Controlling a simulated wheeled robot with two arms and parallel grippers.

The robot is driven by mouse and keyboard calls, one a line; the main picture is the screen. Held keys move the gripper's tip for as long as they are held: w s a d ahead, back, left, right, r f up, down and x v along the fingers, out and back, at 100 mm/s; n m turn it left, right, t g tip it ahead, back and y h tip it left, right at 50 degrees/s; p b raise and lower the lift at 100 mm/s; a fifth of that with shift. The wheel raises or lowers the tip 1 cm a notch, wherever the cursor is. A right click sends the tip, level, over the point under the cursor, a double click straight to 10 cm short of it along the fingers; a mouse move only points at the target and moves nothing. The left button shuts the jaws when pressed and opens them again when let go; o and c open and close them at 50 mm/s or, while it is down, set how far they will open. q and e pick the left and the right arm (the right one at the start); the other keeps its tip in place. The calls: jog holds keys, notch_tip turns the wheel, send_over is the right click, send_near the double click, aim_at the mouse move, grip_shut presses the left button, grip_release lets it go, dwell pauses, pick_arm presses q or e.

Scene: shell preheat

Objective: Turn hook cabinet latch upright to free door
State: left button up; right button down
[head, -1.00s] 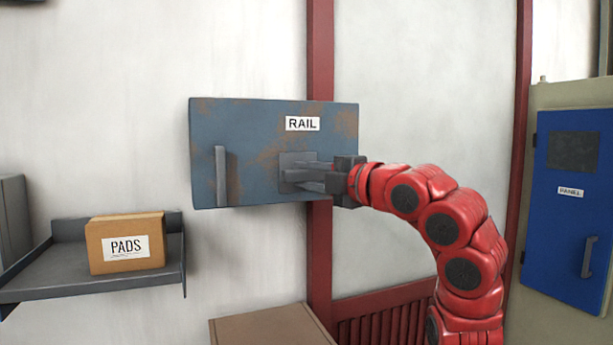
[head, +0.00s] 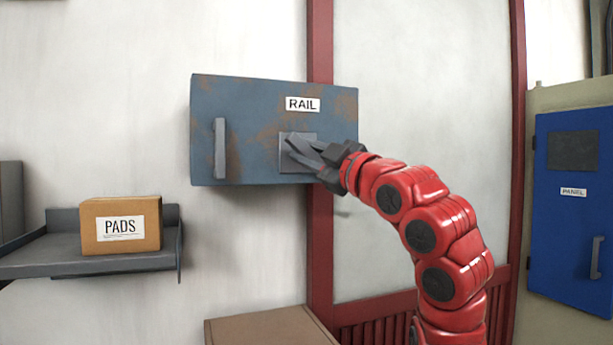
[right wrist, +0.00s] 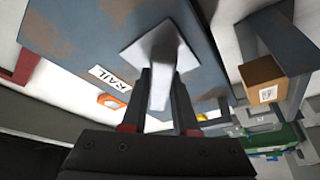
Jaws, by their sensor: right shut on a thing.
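The blue-grey, rust-stained cabinet (head: 255,105) marked RAIL hangs on the wall, its door closed. Its latch plate (head: 284,160) is a grey square at the lower right of the front. My right gripper (head: 308,155) reaches it from the lower right, fingers slanting up and left. In the right wrist view the grey latch lever (right wrist: 160,88) lies between the two dark fingers, and the gripper (right wrist: 161,75) is shut on it. In the head view the fingers hide most of the lever; it seems to slant down to the right. My left gripper is not in view.
A vertical grey handle (head: 220,148) is on the cabinet's left side. A PADS box (head: 120,226) sits on a grey shelf (head: 60,265) at left. A brown box top (head: 265,328) is below. A blue panel door (head: 572,215) is at right.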

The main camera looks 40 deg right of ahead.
jog(key=m+h+b, duration=0.1)
jog(key=m+b, duration=0.3)
jog(key=m+t+h+b, duration=0.1)
jog(key=m+b, duration=0.1)
jog(key=shift+a+f+h, duration=0.1)
jog(key=shift+f+h, duration=0.2)
jog(key=shift+f, duration=0.05)
jog(key=m+h+b, duration=0.1)
jog(key=m, duration=0.1)
jog(key=shift+r+m+h, duration=0.15)
jog(key=shift+m+h, duration=0.15)
jog(key=shift+r+m+h+b, duration=0.15)
jog(key=shift+m+h, duration=0.4)
jog(key=shift+m, duration=0.65)
jog(key=shift+r+m+h+b, duration=0.15)
jog(key=shift+m+h, duration=0.4)
jog(key=shift+m, duration=0.65)
jog(key=shift+f, duration=0.1)
jog(key=c, duration=0.7)
grip_release()
